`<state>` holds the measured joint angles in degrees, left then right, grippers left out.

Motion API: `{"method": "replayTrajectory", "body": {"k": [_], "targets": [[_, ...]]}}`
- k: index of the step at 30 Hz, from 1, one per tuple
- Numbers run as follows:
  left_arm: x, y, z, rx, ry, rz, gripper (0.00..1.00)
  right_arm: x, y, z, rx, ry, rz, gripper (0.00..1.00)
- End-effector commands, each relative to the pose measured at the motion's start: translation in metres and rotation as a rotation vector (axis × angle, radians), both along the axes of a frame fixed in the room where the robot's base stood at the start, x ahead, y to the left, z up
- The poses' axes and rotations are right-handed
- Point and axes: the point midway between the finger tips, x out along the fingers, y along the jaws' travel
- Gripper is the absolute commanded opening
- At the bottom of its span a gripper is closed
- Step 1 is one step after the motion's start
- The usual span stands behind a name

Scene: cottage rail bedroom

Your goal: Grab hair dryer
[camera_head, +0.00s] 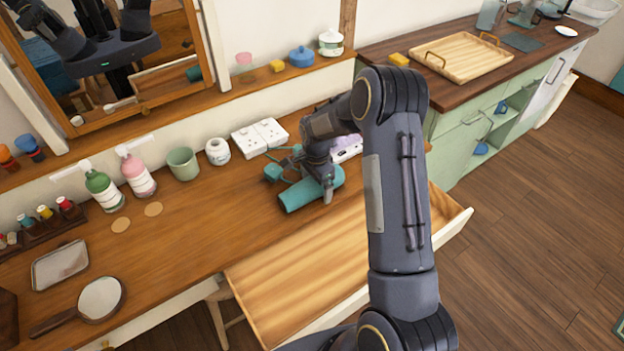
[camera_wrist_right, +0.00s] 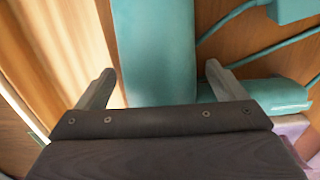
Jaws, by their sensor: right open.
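The teal hair dryer (camera_head: 298,196) lies on the wooden dressing table near its front edge, above the open drawer. My right gripper (camera_head: 328,192) is down at it, and the wrist hides part of it. In the right wrist view the open fingers of my right gripper (camera_wrist_right: 157,78) stand on either side of a teal barrel-like part of the hair dryer (camera_wrist_right: 155,45). A gap shows beside the left finger; contact at the right finger is unclear. Another teal part extends to the right. My left gripper is not directly in view.
An open, empty drawer (camera_head: 290,290) juts out below the table front. White sockets (camera_head: 259,137), a teal plug with cord (camera_head: 273,172), a green cup (camera_head: 183,163) and bottles (camera_head: 104,190) stand around. A hand mirror (camera_head: 101,298) lies front left.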

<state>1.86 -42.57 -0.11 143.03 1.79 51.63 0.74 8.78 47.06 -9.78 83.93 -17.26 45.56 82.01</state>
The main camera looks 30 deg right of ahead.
Motion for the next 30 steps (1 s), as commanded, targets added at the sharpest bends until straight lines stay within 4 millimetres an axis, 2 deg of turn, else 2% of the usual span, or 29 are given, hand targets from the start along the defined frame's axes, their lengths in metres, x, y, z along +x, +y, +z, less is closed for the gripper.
{"method": "replayTrajectory", "body": {"k": [5,19,30], "targets": [[0.0000,0.0000,-0.0002,0.000,0.000,0.000,0.00,0.0001,0.0000,0.0000,0.000,-0.001,0.000,0.91],[0.0000,0.0000,-0.0002,0.000,0.000,0.000,0.00,0.0002,0.0000,0.0005,0.000,-0.001,0.000,0.30],[0.0000,0.0000,-0.0007,0.000,0.000,0.000,0.00,0.0013,-0.0001,0.0061,-0.001,-0.005,0.000,0.28]]}}
